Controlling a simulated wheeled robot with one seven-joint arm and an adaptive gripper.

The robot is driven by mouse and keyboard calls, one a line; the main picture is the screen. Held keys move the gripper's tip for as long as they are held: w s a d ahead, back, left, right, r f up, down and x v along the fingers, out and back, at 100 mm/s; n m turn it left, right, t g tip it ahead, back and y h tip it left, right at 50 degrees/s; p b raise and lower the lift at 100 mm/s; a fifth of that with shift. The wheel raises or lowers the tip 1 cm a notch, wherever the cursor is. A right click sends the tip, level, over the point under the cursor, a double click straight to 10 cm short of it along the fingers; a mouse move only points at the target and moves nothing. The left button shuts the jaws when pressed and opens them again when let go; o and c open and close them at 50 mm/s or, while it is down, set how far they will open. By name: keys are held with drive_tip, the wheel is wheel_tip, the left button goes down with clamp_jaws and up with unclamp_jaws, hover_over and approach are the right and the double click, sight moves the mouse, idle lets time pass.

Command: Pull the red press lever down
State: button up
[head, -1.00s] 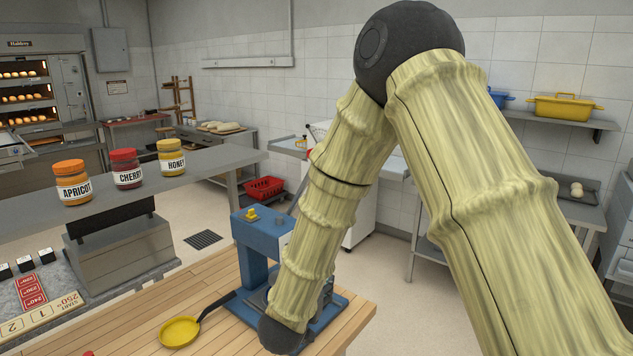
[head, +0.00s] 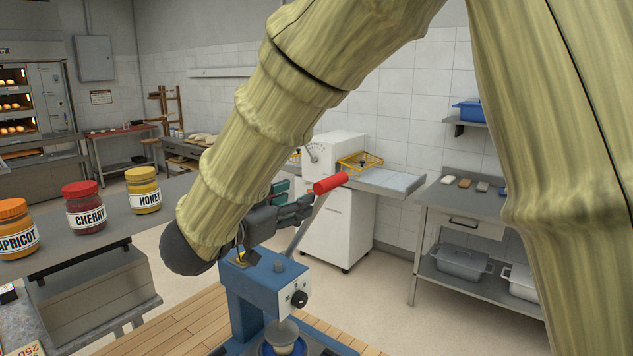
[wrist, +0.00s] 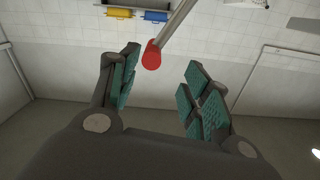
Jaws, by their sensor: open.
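The press lever (head: 306,222) is a grey rod rising from the blue press (head: 262,290), tilted up to the right, with a red cylindrical handle (head: 330,183) at its top. My gripper (head: 294,200) is just left of the handle in the head view, pointing toward it. In the wrist view, the red handle (wrist: 152,56) lies ahead, between the lines of the two teal-padded fingers and nearer the left one. My gripper (wrist: 160,92) is open, with nothing between its fingers. In the head view, the nearer finger and my wrist partly hide the far finger.
Jars of apricot (head: 16,230), cherry (head: 84,208) and honey (head: 142,190) stand on the grey shelf at left. The press stands on a wooden counter (head: 185,325). A white machine (head: 335,235) stands behind the lever. Open floor lies between the counter and the right-hand steel table (head: 500,215).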

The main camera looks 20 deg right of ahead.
sight(324, 186)
drive_tip(key=p+x, duration=0.4)
drive_tip(key=x, duration=0.5)
drive_tip(key=shift+s+r, duration=0.1)
drive_tip(key=shift+r, duration=0.05)
drive_tip(key=shift+d+r, duration=0.1)
drive_tip(key=shift+d, duration=0.25)
drive_tip(key=shift+s+d+r+p, duration=0.25)
drive_tip(key=shift+s+r+p, duration=0.05)
drive_tip(key=shift+s, duration=0.3)
drive_tip(key=shift+w+f, duration=0.35)
drive_tip(key=shift+w, duration=0.25)
drive_tip(key=c, duration=0.3)
drive_tip(key=shift+s+r, duration=0.15)
drive_tip(key=shift+s, duration=0.05)
drive_tip(key=c, duration=0.4)
clamp_jaws()
